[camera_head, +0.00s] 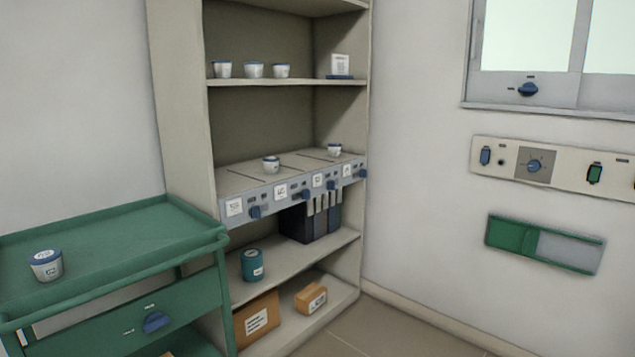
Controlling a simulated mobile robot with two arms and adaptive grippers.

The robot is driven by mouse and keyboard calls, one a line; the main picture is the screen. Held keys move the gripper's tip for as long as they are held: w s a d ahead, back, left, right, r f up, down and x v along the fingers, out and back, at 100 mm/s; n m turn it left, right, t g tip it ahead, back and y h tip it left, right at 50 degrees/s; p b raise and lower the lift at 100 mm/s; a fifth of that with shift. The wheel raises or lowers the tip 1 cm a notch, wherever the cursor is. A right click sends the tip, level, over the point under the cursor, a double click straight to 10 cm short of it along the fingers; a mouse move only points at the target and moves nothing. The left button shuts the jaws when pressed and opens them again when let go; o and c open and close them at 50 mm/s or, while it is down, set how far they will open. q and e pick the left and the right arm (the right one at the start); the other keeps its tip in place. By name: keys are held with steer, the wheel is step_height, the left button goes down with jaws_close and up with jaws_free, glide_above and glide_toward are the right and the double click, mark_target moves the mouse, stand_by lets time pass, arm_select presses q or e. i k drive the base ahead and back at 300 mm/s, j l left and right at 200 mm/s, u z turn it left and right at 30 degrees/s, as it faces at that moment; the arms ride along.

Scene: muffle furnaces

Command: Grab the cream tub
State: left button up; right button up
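Several small white tubs with blue lids are in view, and I cannot tell from their labels which is the cream tub. One tub (46,265) stands upright on the green cart's top (120,240) at the left. A second tub (271,165) and a third tub (334,150) stand on the grey unit with knobs (292,190) on the middle shelf. Three more, such as this tub (254,70), stand in a row on the upper shelf (290,85). Neither of my grippers is in view.
A teal canister (252,265) stands on a lower shelf near dark binders (312,222). Cardboard boxes (257,320) sit on the bottom shelf. The cart has a drawer with a blue knob (156,322). Control panels (535,165) line the right wall. Some floor (375,328) shows clear.

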mark_target(46, 265)
steer(key=u, duration=1.3)
